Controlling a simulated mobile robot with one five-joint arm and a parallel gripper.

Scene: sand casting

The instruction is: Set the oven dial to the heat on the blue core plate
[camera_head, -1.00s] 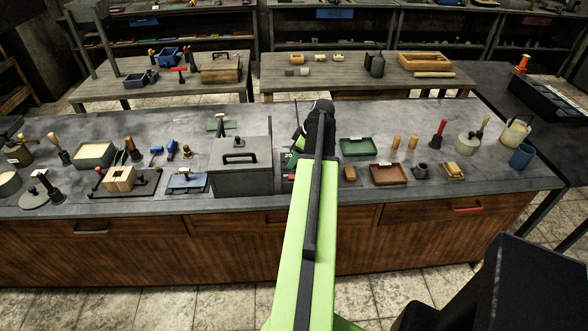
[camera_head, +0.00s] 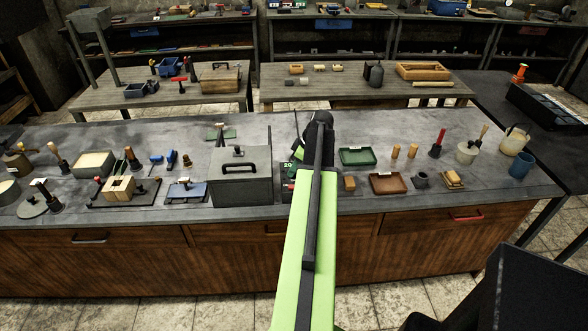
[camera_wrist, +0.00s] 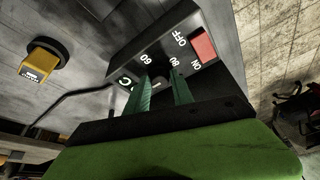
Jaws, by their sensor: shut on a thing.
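The oven is a grey box (camera_head: 228,190) with a black-handled lid on the bench, left of my arm. Its dark control box (camera_wrist: 190,48) fills the wrist view's upper middle, with a red switch (camera_wrist: 203,45) between OFF and ON. White numbers 60 and 80 show around the dial (camera_wrist: 160,82). My gripper (camera_wrist: 162,86) has its green fingers shut on the dial, which they largely hide; its pointer setting cannot be read. In the head view my arm hides the fingers. The blue core plate (camera_head: 176,196) lies left of the oven; its marking is too small to read.
A green tray (camera_head: 357,157) and a brown tray (camera_head: 388,184) lie right of my arm. A wooden block (camera_head: 349,184) sits close to it. In the wrist view a yellow block on a black round base (camera_wrist: 42,62) is at the left. The bench behind the oven is mostly clear.

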